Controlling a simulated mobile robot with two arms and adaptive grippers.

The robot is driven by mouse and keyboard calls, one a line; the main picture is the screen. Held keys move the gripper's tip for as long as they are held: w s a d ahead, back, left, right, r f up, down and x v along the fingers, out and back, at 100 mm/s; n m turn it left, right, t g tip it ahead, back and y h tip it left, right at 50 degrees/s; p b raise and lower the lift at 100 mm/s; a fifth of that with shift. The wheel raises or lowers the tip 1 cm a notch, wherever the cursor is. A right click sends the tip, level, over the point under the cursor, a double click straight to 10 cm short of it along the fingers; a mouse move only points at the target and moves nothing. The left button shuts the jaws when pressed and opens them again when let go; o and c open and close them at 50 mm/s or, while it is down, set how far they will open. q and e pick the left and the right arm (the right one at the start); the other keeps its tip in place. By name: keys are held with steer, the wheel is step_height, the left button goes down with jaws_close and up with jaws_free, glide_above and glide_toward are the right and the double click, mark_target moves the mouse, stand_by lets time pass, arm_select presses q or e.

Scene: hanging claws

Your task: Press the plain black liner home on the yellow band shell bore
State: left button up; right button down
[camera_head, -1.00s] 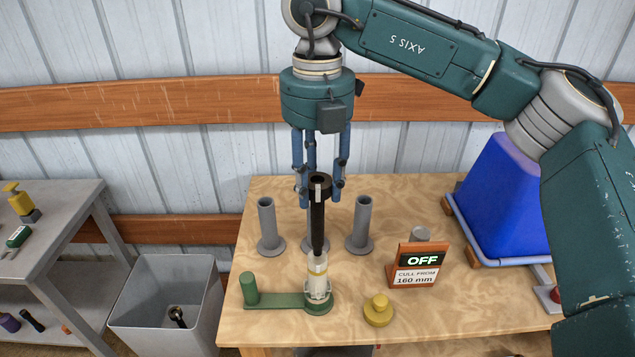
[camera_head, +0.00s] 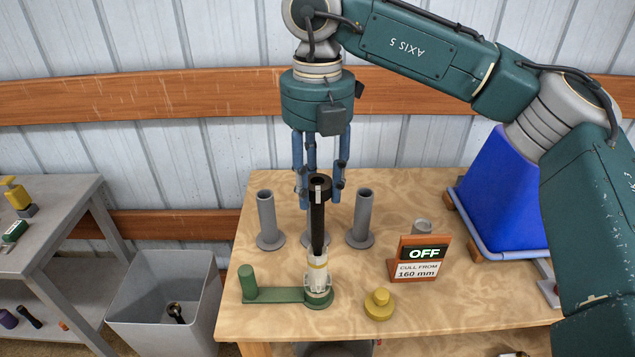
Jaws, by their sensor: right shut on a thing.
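The plain black liner (camera_head: 317,225) stands upright, its wide dark collar at the top. My right gripper (camera_head: 318,192) comes down from above with its blue fingers around the collar and is shut on the liner. The liner's lower end meets the top of the pale, translucent shell (camera_head: 317,282) with a yellow band (camera_head: 317,262). How far the liner's tip sits inside the bore is hard to tell. The shell stands in a green holder (camera_head: 318,298) at the front of the wooden table. My left gripper does not show.
Grey posts (camera_head: 267,220) and (camera_head: 361,220) flank the liner. A green handle (camera_head: 248,281) is left of the holder. A yellow knob (camera_head: 378,304) and an OFF sign (camera_head: 419,258) are to the right.

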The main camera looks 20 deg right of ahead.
mark_target(318, 254)
steer(key=shift+f+b, duration=5.35)
steer(key=shift+f, duration=1.5)
steer(key=shift+s+r, duration=0.15)
steer(key=shift+r, duration=0.05)
steer(key=shift+w+r+p, duration=0.2)
steer(key=shift+r+p, duration=0.25)
steer(key=shift+p, duration=0.05)
steer(key=shift+r+p, duration=4.7)
steer(key=shift+r, duration=2.45)
